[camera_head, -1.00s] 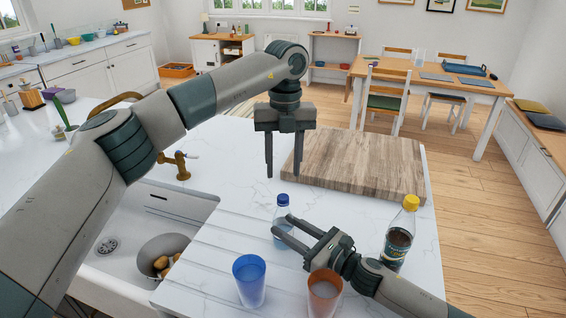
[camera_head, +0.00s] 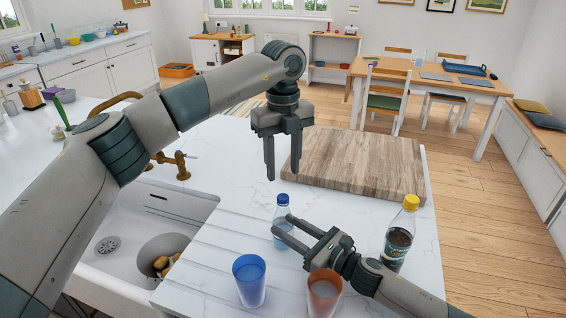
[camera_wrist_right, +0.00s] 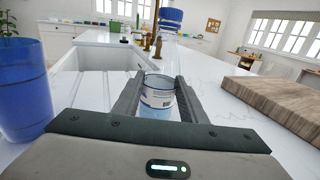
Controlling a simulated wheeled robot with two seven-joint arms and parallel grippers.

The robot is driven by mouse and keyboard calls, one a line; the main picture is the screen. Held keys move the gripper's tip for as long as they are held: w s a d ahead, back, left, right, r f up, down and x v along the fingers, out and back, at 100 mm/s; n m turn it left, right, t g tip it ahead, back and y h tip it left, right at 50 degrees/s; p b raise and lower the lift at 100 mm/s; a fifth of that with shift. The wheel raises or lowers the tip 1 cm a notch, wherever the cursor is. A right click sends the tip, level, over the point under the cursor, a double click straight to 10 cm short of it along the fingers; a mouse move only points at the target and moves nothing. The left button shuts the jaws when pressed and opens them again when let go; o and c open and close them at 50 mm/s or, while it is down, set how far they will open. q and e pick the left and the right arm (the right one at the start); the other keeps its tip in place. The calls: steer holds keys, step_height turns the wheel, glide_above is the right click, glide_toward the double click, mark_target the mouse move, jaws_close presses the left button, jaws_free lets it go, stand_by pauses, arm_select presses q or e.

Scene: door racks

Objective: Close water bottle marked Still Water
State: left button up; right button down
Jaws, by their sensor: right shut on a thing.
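A small clear bottle with a blue cap (camera_head: 283,199) stands upright on the white counter; its label is not readable. My right gripper (camera_head: 281,229) is shut on this bottle, coming from the lower right. In the right wrist view the bottle's label (camera_wrist_right: 158,96) is between the two fingers, and the blue cap (camera_wrist_right: 171,18) shows above it. I cannot tell whether the cap is seated. My left gripper (camera_head: 283,173) is open and empty, pointing down above and behind the bottle. A second bottle with a yellow cap (camera_head: 397,245) stands to the right.
A blue cup (camera_head: 249,282) and an orange cup (camera_head: 323,296) stand in front of the bottle. A thick wooden board (camera_head: 355,165) lies behind it. The sink (camera_head: 120,262) with a bowl is at the left. The counter between board and cups is mostly clear.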

mark_target(283, 197)
arm_select(q)
steer(key=shift+f, duration=3.75)
jaws_close()
